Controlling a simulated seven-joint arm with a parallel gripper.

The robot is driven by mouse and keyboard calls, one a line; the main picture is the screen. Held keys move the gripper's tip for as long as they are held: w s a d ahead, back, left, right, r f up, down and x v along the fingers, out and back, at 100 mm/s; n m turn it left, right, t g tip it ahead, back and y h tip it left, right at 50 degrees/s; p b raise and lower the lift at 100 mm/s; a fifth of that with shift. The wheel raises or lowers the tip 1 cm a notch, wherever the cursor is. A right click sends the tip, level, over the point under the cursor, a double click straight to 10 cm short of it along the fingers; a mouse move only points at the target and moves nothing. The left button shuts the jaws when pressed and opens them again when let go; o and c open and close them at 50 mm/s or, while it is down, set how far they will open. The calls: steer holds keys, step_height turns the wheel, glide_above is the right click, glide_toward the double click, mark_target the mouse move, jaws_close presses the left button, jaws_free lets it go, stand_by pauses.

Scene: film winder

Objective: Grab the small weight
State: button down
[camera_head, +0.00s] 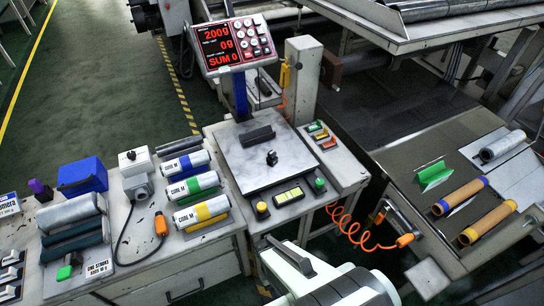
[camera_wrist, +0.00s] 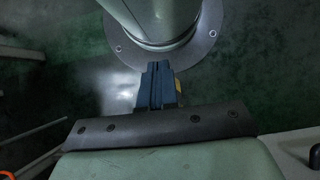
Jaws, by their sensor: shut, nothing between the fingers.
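A small dark knob-shaped piece (camera_head: 271,158), which looks like the small weight, stands on the pale plate (camera_head: 240,168) of the scale in the head view. I cannot read any marking on it. My gripper (camera_wrist: 158,66) shows in the wrist view with its dark blue fingers together and nothing between them. In the head view, white parts of my arm show at the bottom centre, in front of the scale and apart from the small piece. The fingers cannot be made out clearly there.
The scale's red display (camera_head: 223,44) reads 200g, 0g and SUM 0. Labelled rolls (camera_head: 201,211) lie to the left. An orange coiled cable (camera_head: 357,232) hangs to the right, beside a table with tan tubes (camera_head: 460,196).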

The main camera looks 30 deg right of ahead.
mark_target(272, 152)
stand_by(0.4)
steer(key=c, duration=0.6)
jaws_free()
steer(key=shift+o, duration=0.2)
steer(key=w+d+r+n+t, duration=0.1)
steer(key=w+d+r, duration=0.3)
steer(key=w+r, duration=0.4)
steer(key=w+d+r+n+t, duration=0.1)
steer(key=w+d+r, duration=0.4)
steer(key=w, duration=1)
steer(key=w+d+r+n+t, duration=0.1)
steer(key=w+d+r+n, duration=0.2)
steer(key=w+r, duration=0.8)
steer(key=shift+w+d+r+t, duration=0.15)
steer(key=shift+w+d, duration=0.2)
steer(key=shift+d, duration=0.1)
steer(key=shift+w+d+r+t, duration=0.15)
steer(key=shift+w+d, duration=0.15)
steer(key=shift+d, duration=0.15)
steer(key=w+d+r+t, duration=0.3)
steer(key=w+d+r, duration=0.2)
steer(key=w+r, duration=0.5)
steer(key=shift+m, duration=0.3)
steer(key=shift+w+f, duration=0.1)
steer(key=shift+f, duration=6.75)
